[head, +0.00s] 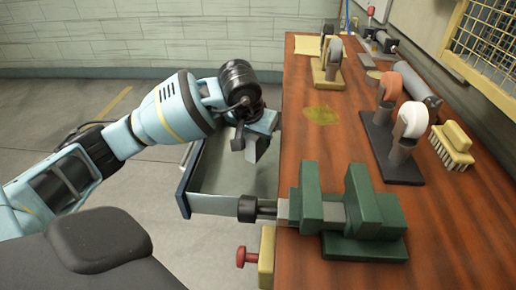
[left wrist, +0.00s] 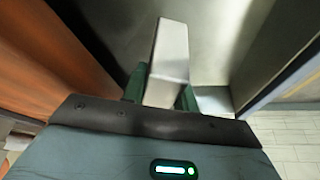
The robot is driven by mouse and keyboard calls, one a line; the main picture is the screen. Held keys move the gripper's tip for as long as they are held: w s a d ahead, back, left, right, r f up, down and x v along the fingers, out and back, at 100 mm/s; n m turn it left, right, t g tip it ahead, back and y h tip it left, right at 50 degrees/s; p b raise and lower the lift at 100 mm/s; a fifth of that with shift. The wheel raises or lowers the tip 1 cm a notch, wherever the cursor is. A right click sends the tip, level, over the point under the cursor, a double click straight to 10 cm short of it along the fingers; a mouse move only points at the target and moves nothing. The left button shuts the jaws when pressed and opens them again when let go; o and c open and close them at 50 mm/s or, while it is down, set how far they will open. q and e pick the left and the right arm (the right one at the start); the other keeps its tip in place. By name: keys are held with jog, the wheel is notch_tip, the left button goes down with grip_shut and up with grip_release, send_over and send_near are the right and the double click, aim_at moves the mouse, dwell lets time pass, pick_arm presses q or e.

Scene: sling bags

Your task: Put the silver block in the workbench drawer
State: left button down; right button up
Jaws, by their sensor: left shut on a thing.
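The silver block (left wrist: 170,62) is held between the dark green fingers of my left gripper (left wrist: 161,92) in the left wrist view. In the head view my left gripper (head: 256,132) is over the open workbench drawer (head: 183,189), with the block (head: 251,152) pointing down below it. The drawer sticks out from the left side of the workbench (head: 300,125). The drawer's grey inside (left wrist: 215,40) fills the area behind the block in the wrist view. I cannot tell how far the block is from the drawer floor. My right gripper is not in view.
A green vise (head: 350,215) sits on the near bench edge, its screw end close to the drawer. A red knob (head: 246,257) is below it. Tape rolls on a dark stand (head: 395,150), a yellow brush (head: 452,145) and a tape dispenser (head: 330,65) stand on the bench. Floor left is clear.

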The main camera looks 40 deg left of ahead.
aim_at(258, 147)
pick_arm(q)
jog(key=shift+f, duration=1.8)
jog(key=c, duration=1.1)
grip_release()
jog(key=shift+f, duration=0.2)
jog(key=shift+s+r, duration=0.1)
jog(key=shift+r, duration=0.4)
jog(key=p+v, duration=0.1)
jog(key=v, duration=1)
jog(key=shift+r, duration=0.2)
